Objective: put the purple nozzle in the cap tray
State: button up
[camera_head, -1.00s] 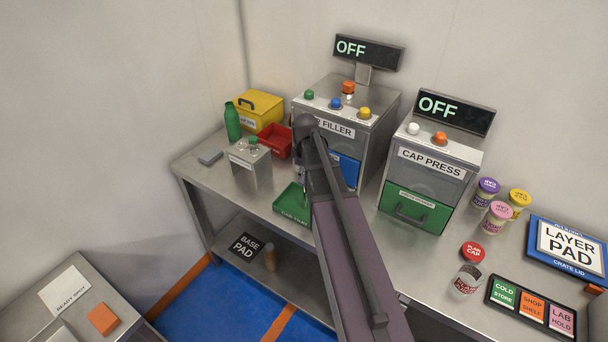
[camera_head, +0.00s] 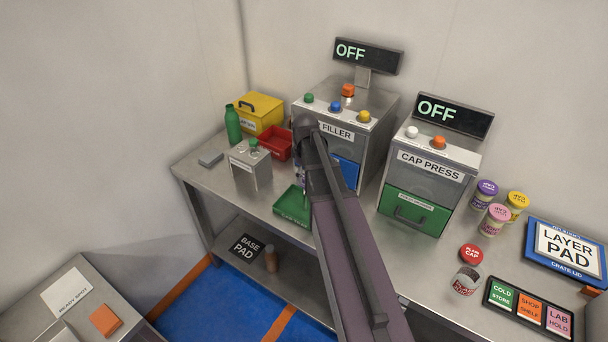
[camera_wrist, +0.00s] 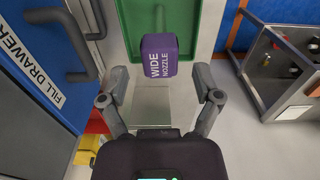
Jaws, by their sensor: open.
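The purple nozzle (camera_wrist: 159,55), a block lettered "WIDE NOZZLE", shows upright in the wrist view between my fingers. My gripper (camera_wrist: 160,72) is open, with one finger on each side of the nozzle and a gap to both. The green cap tray (camera_wrist: 211,18) lies behind the nozzle in that view, and the nozzle overlaps its near edge. I cannot tell whether the nozzle rests on anything. In the head view the cap tray (camera_head: 287,207) sits at the bench's front edge, partly covered by my arm. My arm mostly hides the gripper and nozzle there.
The filler's blue drawer with its handle (camera_wrist: 75,35) is close on the left in the wrist view. The cap press (camera_head: 428,175) stands to the right. A metal canister (camera_head: 250,170), red bin (camera_head: 277,143) and green bottle (camera_head: 233,124) stand to the left.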

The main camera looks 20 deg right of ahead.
notch_tip(320, 180, up, 11)
jog(key=p, duration=1)
dwell(0.7)
jog(key=s+a+m, duration=0.7)
jog(key=s+a, duration=0.7)
jog(key=shift+s+a, duration=0.15)
jog(key=shift+a, duration=0.25)
